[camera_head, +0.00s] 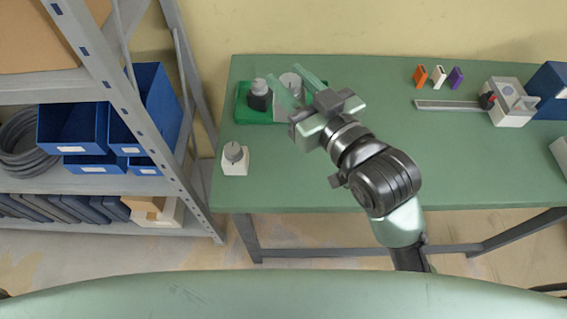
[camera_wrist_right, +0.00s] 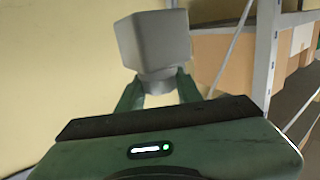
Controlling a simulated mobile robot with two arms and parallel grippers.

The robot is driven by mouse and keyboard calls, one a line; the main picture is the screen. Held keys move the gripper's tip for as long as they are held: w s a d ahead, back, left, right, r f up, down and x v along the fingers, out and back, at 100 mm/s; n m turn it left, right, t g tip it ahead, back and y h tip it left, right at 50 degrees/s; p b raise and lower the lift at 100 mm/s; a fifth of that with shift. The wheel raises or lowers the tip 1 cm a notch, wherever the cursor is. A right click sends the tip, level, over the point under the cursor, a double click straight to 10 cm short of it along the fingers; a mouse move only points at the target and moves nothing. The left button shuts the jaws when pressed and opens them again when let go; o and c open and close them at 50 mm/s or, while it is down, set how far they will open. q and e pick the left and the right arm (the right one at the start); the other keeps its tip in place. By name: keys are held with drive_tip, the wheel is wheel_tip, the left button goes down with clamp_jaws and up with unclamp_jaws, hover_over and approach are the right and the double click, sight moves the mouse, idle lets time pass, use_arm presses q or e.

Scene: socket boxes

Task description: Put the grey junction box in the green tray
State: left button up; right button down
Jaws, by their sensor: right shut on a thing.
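My right gripper (camera_head: 298,80) is shut on the grey junction box (camera_head: 292,83), with a finger on either side of its round top. In the right wrist view the box's grey square body (camera_wrist_right: 154,40) shows beyond the fingers (camera_wrist_right: 157,93), which hold its round part. The green tray (camera_head: 248,117) lies at the table's back left. In the head view the box overlaps the tray's right part; its height above the tray is hard to tell. My left gripper is not in view.
A black box with a grey knob (camera_head: 260,97) stands in the tray's left part. A white box with a grey knob (camera_head: 235,160) stands in front of the tray. Orange, white and purple pieces (camera_head: 438,77) and a grey device (camera_head: 510,103) are to the right. The middle table is clear.

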drive_tip(key=shift+s+a+r+n+g+y, duration=0.1)
drive_tip(key=shift+s+a+n+g+y, duration=0.1)
drive_tip(key=shift+a, duration=0.1)
drive_tip(key=shift+s+a+r+n+g+y, duration=0.1)
drive_tip(key=shift+a+y, duration=0.1)
drive_tip(key=shift+a, duration=0.1)
drive_tip(key=shift+w+f, duration=0.1)
drive_tip(key=shift+f, duration=0.05)
wheel_tip(320, 180, down, 19)
drive_tip(key=shift+b, duration=0.55)
drive_tip(key=shift+f, duration=0.2)
